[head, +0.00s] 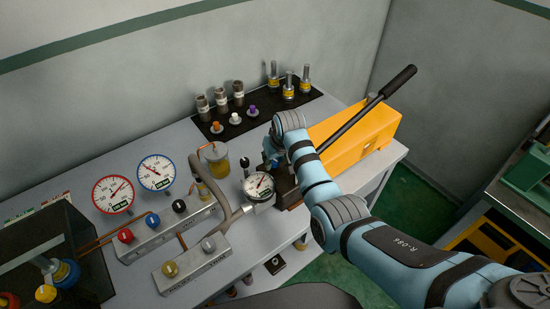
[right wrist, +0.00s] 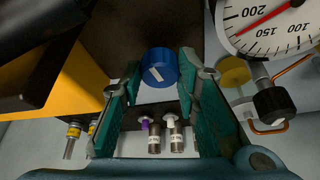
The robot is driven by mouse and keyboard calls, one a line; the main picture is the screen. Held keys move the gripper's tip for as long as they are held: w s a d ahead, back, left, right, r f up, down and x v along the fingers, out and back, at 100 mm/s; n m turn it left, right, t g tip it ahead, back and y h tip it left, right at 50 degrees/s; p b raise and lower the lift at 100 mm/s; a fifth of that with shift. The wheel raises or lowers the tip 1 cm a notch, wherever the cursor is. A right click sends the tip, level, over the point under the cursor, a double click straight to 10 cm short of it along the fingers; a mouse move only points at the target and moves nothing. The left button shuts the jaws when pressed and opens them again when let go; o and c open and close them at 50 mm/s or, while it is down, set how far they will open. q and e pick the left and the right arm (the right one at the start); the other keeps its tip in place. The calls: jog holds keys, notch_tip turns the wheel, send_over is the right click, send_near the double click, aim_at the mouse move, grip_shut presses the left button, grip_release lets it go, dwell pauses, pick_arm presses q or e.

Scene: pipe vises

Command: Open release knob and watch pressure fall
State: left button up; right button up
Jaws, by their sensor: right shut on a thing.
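The blue release knob (right wrist: 160,68), with a white mark on its face, sits between the green fingers of my right gripper (right wrist: 165,95) in the right wrist view. My right gripper (head: 273,152) is shut on it at the near end of the orange hand pump (head: 362,137); the arm hides the knob in the head view. The white pressure gauge (head: 258,186) stands just left of the gripper. In the right wrist view, the gauge (right wrist: 268,28) is partly cut off; its red needle points between 150 and 200. My left gripper is not in view.
The pump's black lever (head: 365,112) slants up to the right. A red gauge (head: 113,194) and a blue gauge (head: 155,172) stand left, behind manifold blocks with coloured knobs. A black mat (head: 264,107) with fittings lies at the back. An amber jar (head: 216,162) stands near the gripper.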

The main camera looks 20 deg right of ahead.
jog(key=n, duration=0.2)
jog(key=n+y, duration=0.1)
jog(key=n, duration=0.1)
jog(key=shift+w+d+g+y, duration=0.1)
jog(key=shift+d+g+y, duration=0.1)
jog(key=shift+g+y, duration=0.1)
jog(key=n+y+b, duration=0.1)
jog(key=n, duration=0.2)
jog(key=shift+w+f, duration=0.1)
jog(key=n+g+b, duration=0.1)
jog(key=n+b, duration=0.2)
jog(key=b, duration=0.2)
jog(key=n+g+y+b, duration=0.1)
jog(key=n+b, duration=0.2)
jog(key=b, duration=0.2)
jog(key=shift+w+d+f, duration=0.1)
jog(key=shift+f, duration=0.05)
jog(key=shift+r+n+g+b, duration=0.2)
jog(key=shift+n+g+b, duration=0.1)
jog(key=shift+b, duration=0.25)
jog(key=o, duration=1.2)
jog(key=shift+c, duration=0.2)
jog(key=v, duration=1.2)
